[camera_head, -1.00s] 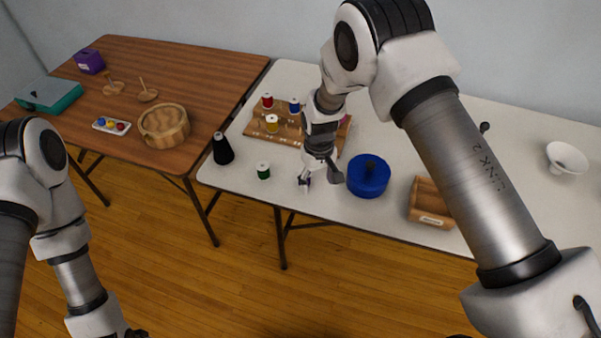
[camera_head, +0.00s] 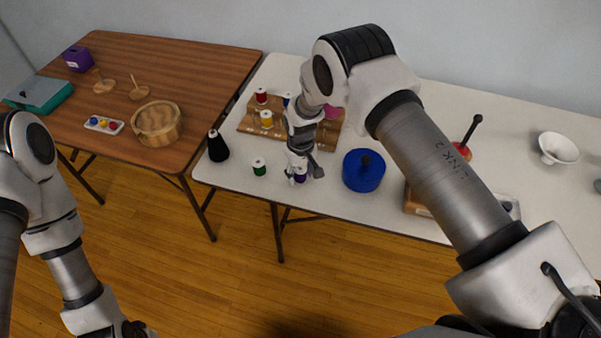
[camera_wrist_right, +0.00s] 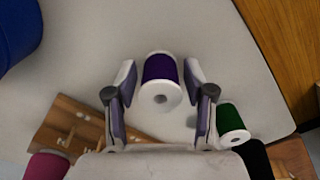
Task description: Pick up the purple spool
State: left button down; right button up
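The purple spool (camera_head: 300,179) stands near the front edge of the white table, partly hidden by my right gripper (camera_head: 298,172) in the head view. In the right wrist view the purple spool (camera_wrist_right: 160,82) has a white end with a hole and sits between the two fingers of my right gripper (camera_wrist_right: 160,75). The fingers are open, with a visible gap on each side of the spool. My left gripper (camera_head: 136,329) shows only as a dark bit at the bottom edge of the head view, and its fingers cannot be made out.
A green spool (camera_head: 259,166) stands just left of the purple one, with a black cone (camera_head: 217,147) beyond it. A blue round pot (camera_head: 363,172) is close on the right.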

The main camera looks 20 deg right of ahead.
jog(key=c, duration=0.4)
jog(key=shift+r, duration=0.1)
